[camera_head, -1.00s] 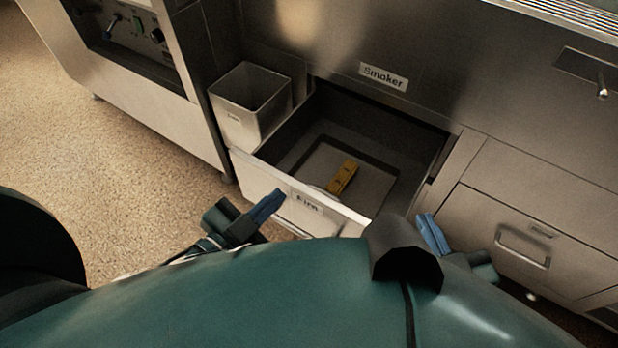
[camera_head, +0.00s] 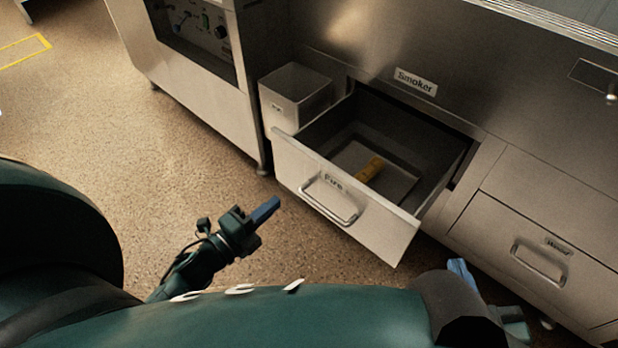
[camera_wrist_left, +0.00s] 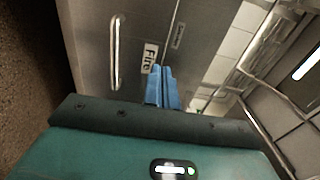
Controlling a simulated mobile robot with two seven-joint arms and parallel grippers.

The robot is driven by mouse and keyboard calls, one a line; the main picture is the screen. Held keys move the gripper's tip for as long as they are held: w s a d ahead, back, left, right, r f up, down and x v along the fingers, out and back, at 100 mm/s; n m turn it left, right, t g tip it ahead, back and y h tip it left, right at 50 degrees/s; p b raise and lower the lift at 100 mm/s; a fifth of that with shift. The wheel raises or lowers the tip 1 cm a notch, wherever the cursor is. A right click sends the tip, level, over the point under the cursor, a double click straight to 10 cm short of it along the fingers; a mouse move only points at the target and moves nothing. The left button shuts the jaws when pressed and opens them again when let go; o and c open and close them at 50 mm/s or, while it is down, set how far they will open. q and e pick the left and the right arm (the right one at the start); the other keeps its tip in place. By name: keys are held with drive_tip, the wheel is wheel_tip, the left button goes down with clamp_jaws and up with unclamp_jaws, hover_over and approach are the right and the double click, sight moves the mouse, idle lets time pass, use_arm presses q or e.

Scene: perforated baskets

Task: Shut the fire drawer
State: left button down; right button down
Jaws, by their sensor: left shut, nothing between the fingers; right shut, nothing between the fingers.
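The fire drawer (camera_head: 350,207) stands pulled out of the steel counter, its front labelled "Fire" with a bar handle (camera_head: 328,201). A yellow object (camera_head: 370,168) lies inside it. In the left wrist view the drawer front (camera_wrist_left: 90,40) shows with its upright handle (camera_wrist_left: 115,52) and the Fire label. My left gripper (camera_head: 264,210) is shut and empty, in front of the drawer and left of its handle, apart from it in the head view. My right gripper (camera_head: 462,270) is shut and empty, low at the right, partly hidden behind my body.
A metal bin (camera_head: 297,95) sits beside the drawer's left side. A closed drawer with a handle (camera_head: 540,262) is at the right. A cabinet with knobs (camera_head: 190,75) stands at the left. The speckled floor (camera_head: 150,170) in front is clear.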

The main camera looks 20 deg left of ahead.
sight(318, 166)
use_arm(q)
drive_tip(key=b+x, duration=0.2)
drive_tip(key=x, duration=0.9)
drive_tip(key=shift+w, duration=0.2)
drive_tip(key=shift+w+d, duration=0.2)
drive_tip(key=shift+w, duration=0.25)
use_arm(e)
drive_tip(key=shift+a+r+n+t+y, duration=0.1)
drive_tip(key=shift+a+n+t+y, duration=0.45)
drive_tip(key=shift+t+y, duration=0.25)
